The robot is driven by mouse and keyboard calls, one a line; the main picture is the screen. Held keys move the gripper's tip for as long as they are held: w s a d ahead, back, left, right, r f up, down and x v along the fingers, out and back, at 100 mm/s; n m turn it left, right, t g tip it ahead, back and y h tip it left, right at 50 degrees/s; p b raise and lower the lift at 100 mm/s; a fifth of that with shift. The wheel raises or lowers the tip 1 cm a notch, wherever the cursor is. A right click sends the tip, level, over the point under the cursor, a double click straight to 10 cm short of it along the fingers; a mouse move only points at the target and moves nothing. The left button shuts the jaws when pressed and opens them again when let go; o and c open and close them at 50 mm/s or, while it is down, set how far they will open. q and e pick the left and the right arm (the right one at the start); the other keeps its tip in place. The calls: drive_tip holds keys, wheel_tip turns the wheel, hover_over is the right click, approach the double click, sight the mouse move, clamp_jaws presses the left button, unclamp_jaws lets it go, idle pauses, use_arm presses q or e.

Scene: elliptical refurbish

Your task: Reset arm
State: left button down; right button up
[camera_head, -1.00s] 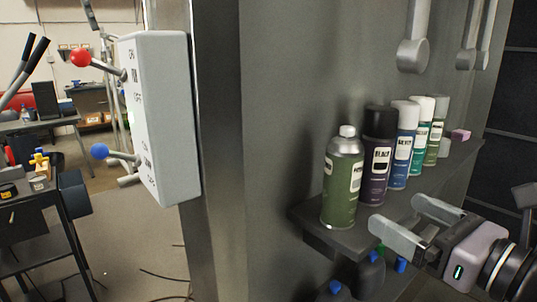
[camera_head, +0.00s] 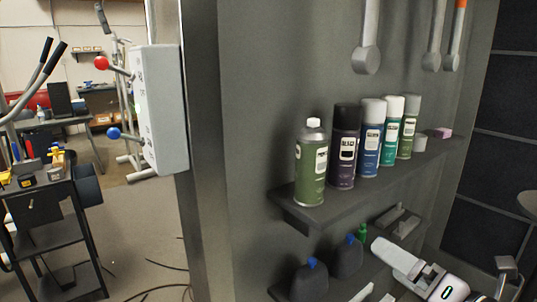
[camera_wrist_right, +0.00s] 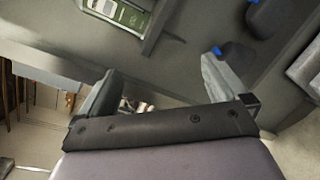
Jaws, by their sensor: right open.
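My right gripper (camera_head: 384,265) is low at the right of the head view, below the upper shelf and near the lower one. Its jaws are open and empty. One pale finger shows clearly; the other is partly cut off by the bottom edge. In the right wrist view both fingers (camera_wrist_right: 160,88) are spread with nothing held between them. Beyond them lie a green can (camera_wrist_right: 128,12) and dark bottles with blue caps (camera_wrist_right: 236,52). My left gripper is not in view.
An upper shelf (camera_head: 300,215) holds a row of spray cans (camera_head: 343,150) and a pink block (camera_head: 442,132). Blue-capped dark bottles (camera_head: 311,282) stand on the lower shelf. A grey switch box (camera_head: 160,105) with red and blue knobbed levers is at left, beside open floor (camera_head: 140,230).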

drive_tip(key=s+f+m+g+h, duration=0.1)
drive_tip(key=s+f+m, duration=0.4)
drive_tip(key=f+m, duration=0.4)
drive_tip(key=s+f+m+g+h+p, duration=0.1)
drive_tip(key=s+f+m+g+h, duration=0.1)
drive_tip(key=s+f+m, duration=0.4)
drive_tip(key=s+f+m+g+h, duration=0.1)
drive_tip(key=s+f+m, duration=0.4)
drive_tip(key=f+m, duration=0.8)
wheel_tip(320, 180, down, 4)
drive_tip(key=shift+s+a+r+m+g+h, duration=0.1)
drive_tip(key=shift+s+a+m+g+h, duration=0.2)
drive_tip(key=shift+h, duration=0.4)
drive_tip(key=shift+w, duration=0.1)
